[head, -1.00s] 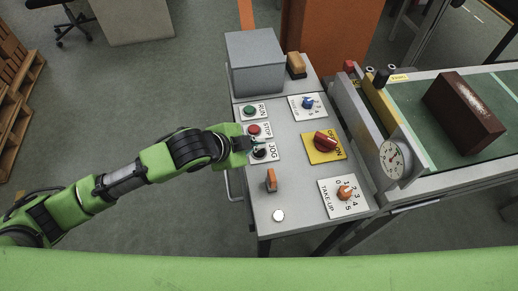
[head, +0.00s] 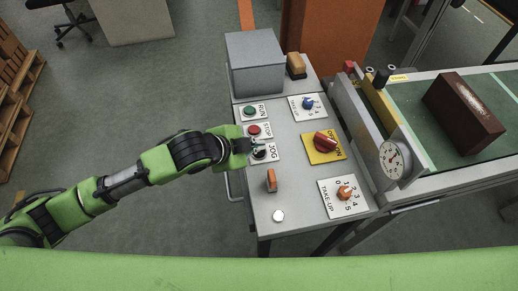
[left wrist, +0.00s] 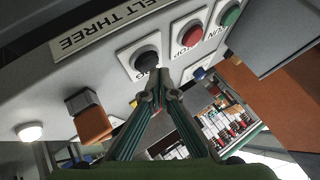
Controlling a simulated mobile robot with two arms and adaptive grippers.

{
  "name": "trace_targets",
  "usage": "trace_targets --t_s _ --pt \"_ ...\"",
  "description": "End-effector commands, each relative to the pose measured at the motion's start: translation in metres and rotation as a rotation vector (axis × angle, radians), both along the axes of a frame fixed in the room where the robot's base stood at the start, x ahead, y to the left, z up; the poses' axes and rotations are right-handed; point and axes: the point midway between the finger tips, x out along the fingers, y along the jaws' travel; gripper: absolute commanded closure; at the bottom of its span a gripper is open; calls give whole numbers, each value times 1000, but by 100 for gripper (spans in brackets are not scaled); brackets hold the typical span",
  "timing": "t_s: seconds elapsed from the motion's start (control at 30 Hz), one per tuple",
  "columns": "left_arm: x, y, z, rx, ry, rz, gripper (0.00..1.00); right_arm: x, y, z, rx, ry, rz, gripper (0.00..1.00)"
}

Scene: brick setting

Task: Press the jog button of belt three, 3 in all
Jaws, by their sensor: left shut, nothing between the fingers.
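The panel of belt three (head: 290,185) carries a black jog button (head: 259,154) on a white JOG plate, below the red stop button (head: 254,130) and green run button (head: 250,112). My left gripper (head: 256,147) is shut and empty, its tips at the JOG plate and partly covering the button. In the left wrist view the black jog button (left wrist: 145,58) shows just beyond the shut fingertips (left wrist: 160,88); I cannot tell whether they touch it. The "BELT THREE" label (left wrist: 95,28) is beside it. My right gripper is not in view.
An orange switch (head: 271,180) and white lamp (head: 278,215) sit below the jog button. A red knob (head: 325,142), blue knob (head: 308,103) and orange take-up knob (head: 345,194) are to the right. A grey box (head: 255,62) stands behind. A brown block (head: 462,112) lies on the conveyor.

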Motion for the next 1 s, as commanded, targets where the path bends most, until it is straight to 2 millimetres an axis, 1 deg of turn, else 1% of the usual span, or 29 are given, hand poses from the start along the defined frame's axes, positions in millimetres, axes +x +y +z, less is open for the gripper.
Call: trace_targets --t_s 1.0 --pt "0 0 -9 -1 0 -1 100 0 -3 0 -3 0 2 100"
